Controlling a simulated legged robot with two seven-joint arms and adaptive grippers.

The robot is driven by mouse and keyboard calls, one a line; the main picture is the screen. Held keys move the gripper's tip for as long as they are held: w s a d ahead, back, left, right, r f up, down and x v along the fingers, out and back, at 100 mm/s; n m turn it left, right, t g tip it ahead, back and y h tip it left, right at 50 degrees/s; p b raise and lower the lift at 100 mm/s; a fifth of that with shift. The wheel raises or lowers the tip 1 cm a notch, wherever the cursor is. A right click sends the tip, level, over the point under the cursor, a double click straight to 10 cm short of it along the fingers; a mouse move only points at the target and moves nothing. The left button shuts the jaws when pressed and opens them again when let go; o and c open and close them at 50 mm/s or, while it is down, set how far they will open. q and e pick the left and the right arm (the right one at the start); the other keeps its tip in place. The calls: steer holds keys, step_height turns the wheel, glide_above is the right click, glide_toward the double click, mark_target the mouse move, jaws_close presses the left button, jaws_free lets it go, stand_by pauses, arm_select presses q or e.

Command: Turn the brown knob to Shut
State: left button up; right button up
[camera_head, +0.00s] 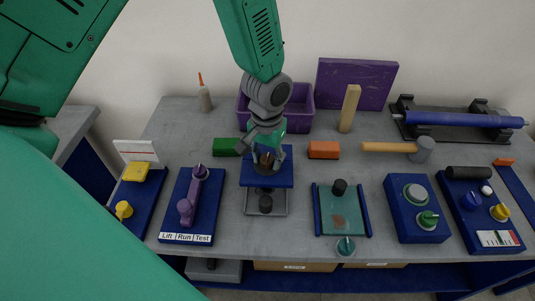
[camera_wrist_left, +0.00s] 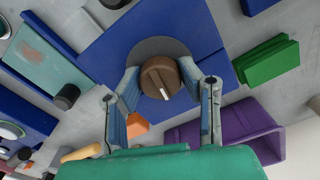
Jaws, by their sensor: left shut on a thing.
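The brown knob (camera_head: 266,161) sits on a blue plate (camera_head: 282,178) at the middle of the bench. The left wrist view shows the knob (camera_wrist_left: 158,76) from above as a round brown cap on a dark grey disc (camera_wrist_left: 160,46), with a white mark pointing to the lower right. My left gripper (camera_head: 265,152) reaches down over the knob. In the left wrist view its two fingers (camera_wrist_left: 161,80) stand on either side of the knob, shut on it. I see no readable Shut label near the knob. My right gripper is in neither view.
A green block (camera_head: 225,147) and a purple bin (camera_head: 299,117) stand behind the plate. An orange block (camera_head: 323,150) and a mallet (camera_head: 396,148) lie to the right. A purple lever (camera_head: 190,200) on a blue board stands to the left. Bare bench separates these.

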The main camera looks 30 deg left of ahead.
arm_select(q)
steer(key=shift+w+r+n+p, duration=0.1)
steer(key=shift+w+n+p, duration=0.2)
steer(key=shift+n, duration=0.8)
steer(key=o, duration=1.1)
steer(key=shift+s, duration=0.1)
steer(key=shift+c, duration=0.2)
steer(key=shift+o, duration=0.3)
